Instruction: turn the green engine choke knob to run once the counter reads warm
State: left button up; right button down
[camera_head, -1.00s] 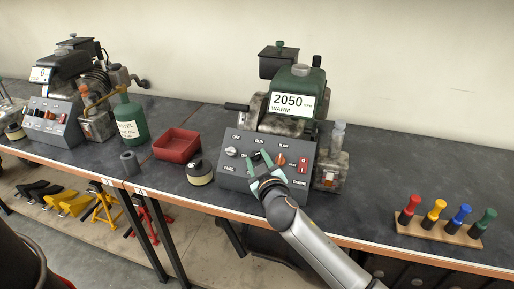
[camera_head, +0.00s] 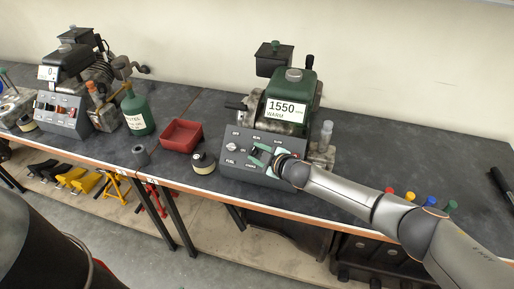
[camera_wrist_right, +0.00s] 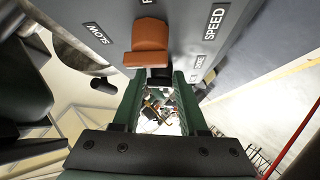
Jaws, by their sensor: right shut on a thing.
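The green engine (camera_head: 292,92) stands on the bench with its counter (camera_head: 287,109) reading 1550 and WARM. Its grey control panel (camera_head: 228,171) carries a pale fuel knob (camera_head: 233,147) and, beside it, the dark choke knob (camera_head: 256,155). My right gripper (camera_head: 258,154) is at the panel, its two green fingers on either side of the choke knob and shut on it. The knob's exact pointing is mostly hidden by the fingers. In the right wrist view, an orange speed lever (camera_wrist_right: 150,38) sits just beyond the fingertips (camera_wrist_right: 158,85). My left gripper is not in view.
A red tray (camera_head: 182,135), a dark round tin (camera_head: 203,163) and a green bottle (camera_head: 138,112) stand left of the panel. A second engine (camera_head: 72,62) is farther left. Several coloured pegs show behind my right arm. The bench between tray and wall is clear.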

jog(key=shift+w+a+r+n+g, duration=0.1)
jog(key=shift+r+n+g, duration=0.1)
jog(key=shift+n+g, duration=1.1)
jog(key=shift+n, duration=0.3)
jog(key=shift+f+n+g, duration=0.1)
jog(key=shift+n+g, duration=0.5)
jog(key=shift+n, duration=0.1)
jog(key=c, duration=0.6)
grip_release()
jog(key=shift+o, duration=0.2)
jog(key=shift+r, duration=0.2)
